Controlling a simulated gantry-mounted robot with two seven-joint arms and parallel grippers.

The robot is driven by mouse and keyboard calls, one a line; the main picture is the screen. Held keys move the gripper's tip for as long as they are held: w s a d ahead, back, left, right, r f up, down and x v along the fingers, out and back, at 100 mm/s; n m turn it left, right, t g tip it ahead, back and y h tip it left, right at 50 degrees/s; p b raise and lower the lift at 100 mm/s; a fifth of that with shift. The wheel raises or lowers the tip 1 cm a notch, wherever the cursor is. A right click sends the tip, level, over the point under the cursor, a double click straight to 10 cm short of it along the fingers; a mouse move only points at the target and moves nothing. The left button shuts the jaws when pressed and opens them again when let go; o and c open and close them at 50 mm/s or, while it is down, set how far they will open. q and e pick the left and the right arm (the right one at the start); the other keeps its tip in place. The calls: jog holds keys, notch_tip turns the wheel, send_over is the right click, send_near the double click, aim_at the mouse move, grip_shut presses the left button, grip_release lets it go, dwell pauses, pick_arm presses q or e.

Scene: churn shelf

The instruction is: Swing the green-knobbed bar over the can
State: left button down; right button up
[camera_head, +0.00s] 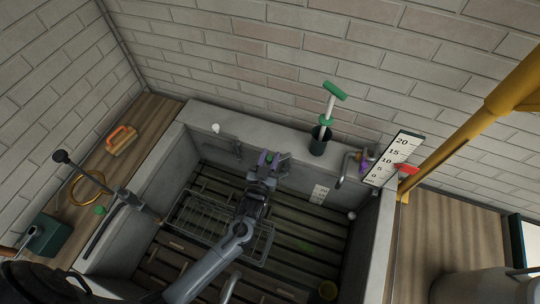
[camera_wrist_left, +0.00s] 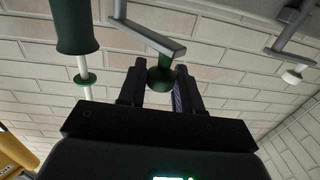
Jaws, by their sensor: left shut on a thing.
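My left gripper (camera_head: 273,158) reaches across the trough to its back wall. Its fingers are shut around the green knob (camera_head: 270,158). In the left wrist view, the green knob (camera_wrist_left: 160,76) sits between the fingers of the left gripper (camera_wrist_left: 160,88), on the end of a bent grey metal bar (camera_wrist_left: 150,36). In the head view the arm and fingers hide most of that bar. My right gripper is not in view.
A white-knobbed bar (camera_head: 236,146) is left on the back wall; a purple-knobbed one (camera_head: 343,172) is right. A dark green holder (camera_head: 319,143) with a green-handled brush (camera_head: 330,102) stands behind. A wire rack (camera_head: 205,215) lies under my arm. A yellow post (camera_head: 450,128) rises at right.

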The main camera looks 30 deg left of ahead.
pick_arm(q)
jog(key=shift+d, duration=0.1)
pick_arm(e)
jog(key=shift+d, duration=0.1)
pick_arm(q)
jog(key=c, duration=0.9)
grip_release()
jog(key=shift+c, duration=0.2)
jog(key=shift+r, duration=0.1)
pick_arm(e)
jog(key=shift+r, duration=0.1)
